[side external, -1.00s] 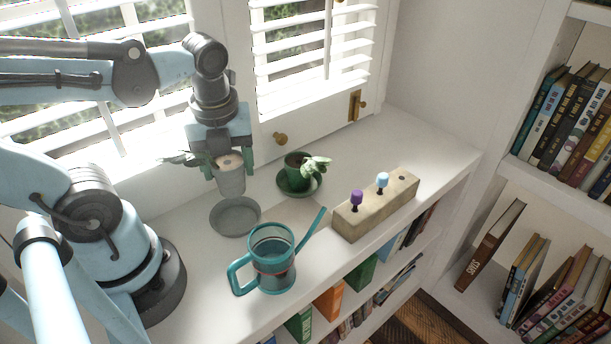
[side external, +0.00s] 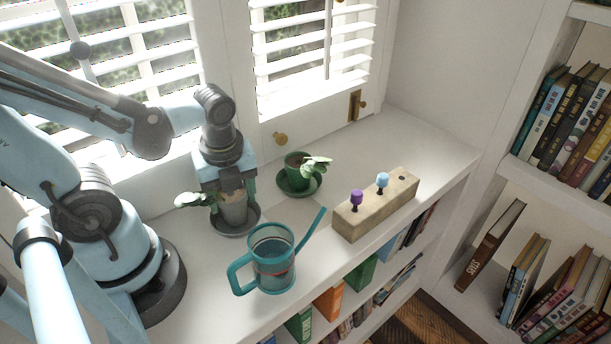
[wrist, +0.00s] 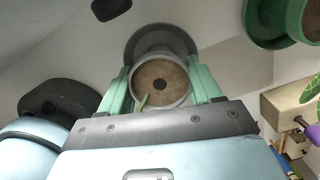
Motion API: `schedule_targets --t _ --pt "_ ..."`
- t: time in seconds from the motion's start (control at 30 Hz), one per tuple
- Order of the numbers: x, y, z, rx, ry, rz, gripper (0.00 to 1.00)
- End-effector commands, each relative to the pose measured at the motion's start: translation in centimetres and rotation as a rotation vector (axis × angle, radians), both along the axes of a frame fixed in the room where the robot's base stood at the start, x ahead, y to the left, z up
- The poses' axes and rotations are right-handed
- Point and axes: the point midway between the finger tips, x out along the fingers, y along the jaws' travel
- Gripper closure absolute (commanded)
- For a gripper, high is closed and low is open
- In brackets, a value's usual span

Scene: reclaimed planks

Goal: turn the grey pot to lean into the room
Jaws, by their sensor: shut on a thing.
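The grey pot (side external: 235,213), with brown soil and a green plant (side external: 192,201), is between the fingers of my gripper (side external: 232,200), which is shut on it. The pot looks upright, within the outline of the grey saucer (side external: 252,226); I cannot tell whether its base touches it. In the side view the leaves lean left, toward my base. In the wrist view the pot (wrist: 172,98) sits between the green fingers, with a green stem at its left rim. The saucer (wrist: 133,47) shows behind it.
A green pot (side external: 296,172) with a plant stands on a green saucer behind, right of the grey pot. A teal watering can (side external: 272,268) stands close in front. A wooden block (side external: 372,217) with purple and blue knobs lies right. Window shutters rise behind.

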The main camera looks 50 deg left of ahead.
Motion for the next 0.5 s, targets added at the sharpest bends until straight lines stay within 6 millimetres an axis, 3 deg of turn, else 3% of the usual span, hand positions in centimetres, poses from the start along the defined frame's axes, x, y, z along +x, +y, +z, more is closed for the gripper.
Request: schedule_targets --t 0.4,0.43,0.5 --pt "-0.01 0.01 -0.35 0.0 0.0 -0.001 0.85" --pt "-0.01 0.01 -0.35 0.0 0.0 -0.001 0.33" --pt "-0.02 0.01 -0.35 0.0 0.0 -0.001 0.23"
